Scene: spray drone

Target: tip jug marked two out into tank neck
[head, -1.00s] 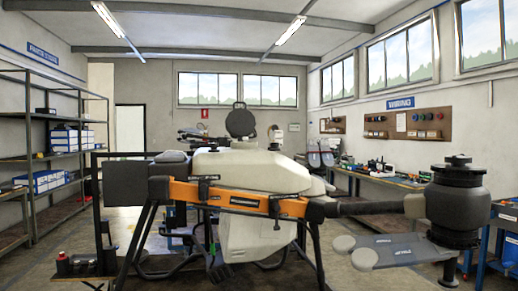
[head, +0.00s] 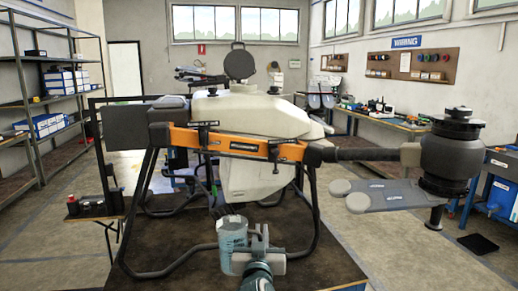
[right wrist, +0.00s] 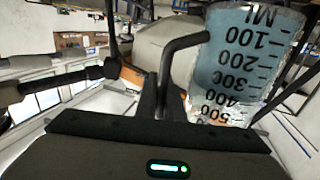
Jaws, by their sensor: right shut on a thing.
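A clear blue-grey measuring jug (head: 233,238) with a dark ML scale is low in the middle of the head view and looks about upright. My right gripper (head: 260,250) is shut on its handle, which also shows in the right wrist view (right wrist: 172,70). The jug's body (right wrist: 240,62) there shows marks from 100 to 500; no mark two is visible. The cream tank (head: 255,110) sits on the drone, above and beyond the jug. A round black lid (head: 239,62) stands up on its top; the neck opening is hidden. My left gripper is out of view.
The drone's orange frame bar (head: 225,143) and black landing legs (head: 312,205) stand close around the jug. A rotor arm with a large dark motor (head: 447,155) reaches right. The dark table top (head: 180,232) has bare room left of the jug.

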